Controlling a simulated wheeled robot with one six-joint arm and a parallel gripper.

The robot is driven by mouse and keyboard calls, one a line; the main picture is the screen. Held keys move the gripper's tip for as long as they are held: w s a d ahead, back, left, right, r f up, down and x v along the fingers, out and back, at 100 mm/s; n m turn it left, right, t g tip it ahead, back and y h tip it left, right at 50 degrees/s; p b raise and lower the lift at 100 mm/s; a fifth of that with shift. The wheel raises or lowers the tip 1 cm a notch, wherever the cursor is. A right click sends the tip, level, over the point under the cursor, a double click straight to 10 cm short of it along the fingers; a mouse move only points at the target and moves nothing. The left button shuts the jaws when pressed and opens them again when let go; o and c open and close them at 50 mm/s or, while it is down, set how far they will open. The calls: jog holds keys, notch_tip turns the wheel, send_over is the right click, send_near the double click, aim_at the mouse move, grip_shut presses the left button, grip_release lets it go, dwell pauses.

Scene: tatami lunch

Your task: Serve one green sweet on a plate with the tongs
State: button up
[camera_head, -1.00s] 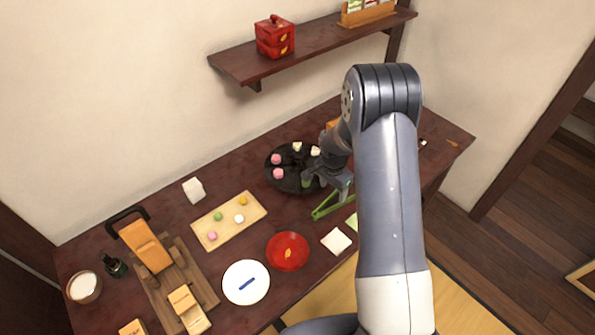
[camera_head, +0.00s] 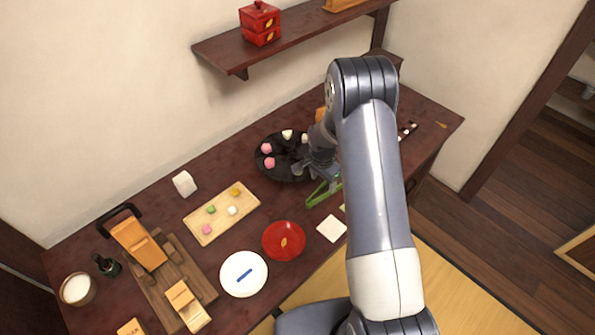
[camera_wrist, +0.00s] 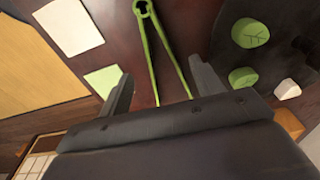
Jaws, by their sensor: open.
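The green tongs (camera_head: 322,193) lie on the dark table beside the black tray. In the wrist view the tongs (camera_wrist: 152,42) show as a V, with their legs running between my fingers. My gripper (camera_wrist: 163,85) is open and empty, above the tongs; the height gap is hard to judge. Two green leaf-marked sweets (camera_wrist: 250,32) (camera_wrist: 243,77) sit on the black tray (camera_wrist: 225,50), right of my fingers. In the head view my arm hides part of this tray (camera_head: 272,175). A red plate (camera_head: 284,240) and a white plate (camera_head: 245,274) with a blue mark stand at the front.
A wooden board (camera_head: 244,200) holds small coloured sweets, one of them green (camera_head: 211,209). A white napkin (camera_head: 332,229) lies right of the red plate. A wooden stand (camera_head: 165,275) and a dark bottle (camera_head: 108,266) fill the left. A shelf (camera_head: 290,32) hangs on the wall.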

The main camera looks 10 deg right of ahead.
aim_at(322, 194)
jog(key=f+b, duration=0.1)
jog(key=f, duration=0.1)
jog(key=f+b, duration=0.4)
jog(key=shift+w+d, duration=0.2)
jog(key=shift+d, duration=0.05)
jog(key=shift+c, duration=0.3)
jog(key=c, duration=0.6)
jog(key=shift+r, duration=0.1)
notch_tip(322, 194, up, 12)
jog(key=p, duration=0.5)
